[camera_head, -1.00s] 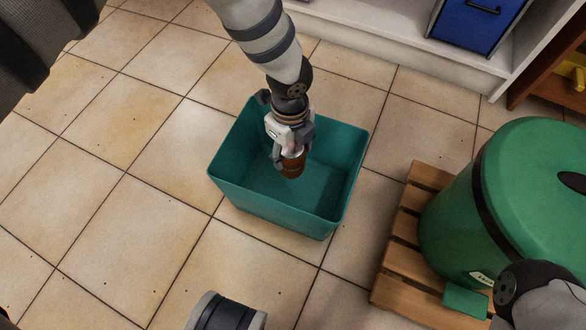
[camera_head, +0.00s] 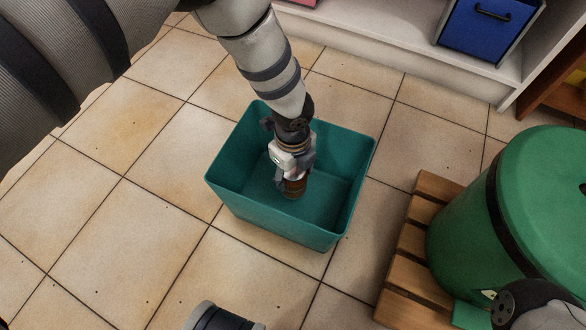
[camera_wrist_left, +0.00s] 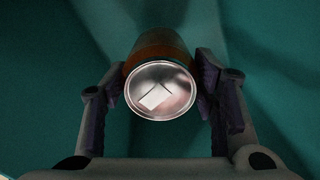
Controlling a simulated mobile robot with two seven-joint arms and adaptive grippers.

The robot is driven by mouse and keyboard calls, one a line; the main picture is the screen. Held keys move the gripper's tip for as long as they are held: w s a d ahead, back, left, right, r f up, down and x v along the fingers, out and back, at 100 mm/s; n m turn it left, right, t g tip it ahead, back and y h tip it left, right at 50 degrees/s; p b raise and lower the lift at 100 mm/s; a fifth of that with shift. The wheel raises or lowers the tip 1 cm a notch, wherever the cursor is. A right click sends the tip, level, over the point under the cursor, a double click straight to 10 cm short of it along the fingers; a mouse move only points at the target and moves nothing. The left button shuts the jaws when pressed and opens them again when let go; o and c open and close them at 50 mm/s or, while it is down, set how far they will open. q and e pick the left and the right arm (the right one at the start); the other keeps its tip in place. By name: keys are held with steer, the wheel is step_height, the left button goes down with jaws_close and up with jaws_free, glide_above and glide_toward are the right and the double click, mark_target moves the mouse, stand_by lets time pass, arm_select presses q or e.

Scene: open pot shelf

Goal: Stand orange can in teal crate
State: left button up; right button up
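The teal crate (camera_head: 347,205) stands open on the tiled floor in the middle of the head view. My left gripper (camera_head: 292,176) points down inside it. It is shut on the orange can (camera_head: 296,188), which is held roughly upright, low in the crate. I cannot tell whether its base touches the crate floor. In the left wrist view, the can's silver end (camera_wrist_left: 160,90) faces the camera, with a finger (camera_wrist_left: 160,85) on each side against its orange wall. My right gripper is not in view.
A large green barrel (camera_head: 535,190) stands on a wooden slatted pallet (camera_head: 408,262) to the right. A white shelf (camera_head: 385,40) with a blue bin (camera_head: 487,28) is at the back. Bare tile floor (camera_head: 110,210) lies left of the crate.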

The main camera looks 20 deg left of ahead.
arm_select(q)
steer(key=o, duration=0.4)
step_height(320, 180, up, 13)
steer(key=p, duration=0.5)
steer(key=shift+r+p, duration=0.15)
steer(key=shift+p, duration=0.2)
